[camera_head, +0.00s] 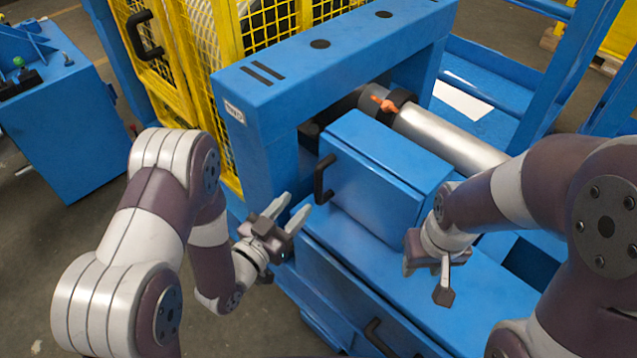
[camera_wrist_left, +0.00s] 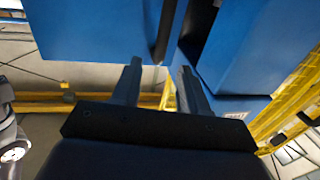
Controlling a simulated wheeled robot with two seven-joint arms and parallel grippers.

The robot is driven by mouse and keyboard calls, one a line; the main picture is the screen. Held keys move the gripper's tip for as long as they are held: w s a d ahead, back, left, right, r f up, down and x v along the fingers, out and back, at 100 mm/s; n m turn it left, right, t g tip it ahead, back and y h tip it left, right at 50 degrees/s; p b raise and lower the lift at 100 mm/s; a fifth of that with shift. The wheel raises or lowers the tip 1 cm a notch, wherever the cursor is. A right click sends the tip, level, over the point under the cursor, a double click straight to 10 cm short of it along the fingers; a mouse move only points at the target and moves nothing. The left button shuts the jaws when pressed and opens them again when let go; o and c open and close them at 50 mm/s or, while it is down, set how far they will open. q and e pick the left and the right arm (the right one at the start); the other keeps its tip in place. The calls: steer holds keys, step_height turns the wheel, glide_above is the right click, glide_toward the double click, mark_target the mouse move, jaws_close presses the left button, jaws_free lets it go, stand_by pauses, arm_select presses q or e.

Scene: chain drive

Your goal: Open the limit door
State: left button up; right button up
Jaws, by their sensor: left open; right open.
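A blue box-shaped door (camera_head: 375,185) with a black handle (camera_head: 323,180) on its left face sits in the blue machine frame. A yellow mesh door (camera_head: 165,60) with a black handle (camera_head: 145,36) stands at the upper left. The pictures do not label which is the limit door. My left gripper (camera_head: 287,211) is open and empty, just left of and below the blue door's handle, apart from it. In the left wrist view its two fingers (camera_wrist_left: 158,85) point at blue panels with a dark bar (camera_wrist_left: 165,30) ahead. My right gripper (camera_head: 426,281) is open and empty over the blue base.
A grey metal cylinder (camera_head: 450,135) with an orange piece (camera_head: 384,104) runs behind the blue box. The blue base has another black handle (camera_head: 373,335) low in front. A blue control cabinet (camera_head: 55,130) stands at the left, with open floor between.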

mark_target(316, 181)
arm_select(q)
steer(key=x, duration=1)
steer(key=shift+w, duration=0.15)
jaws_close()
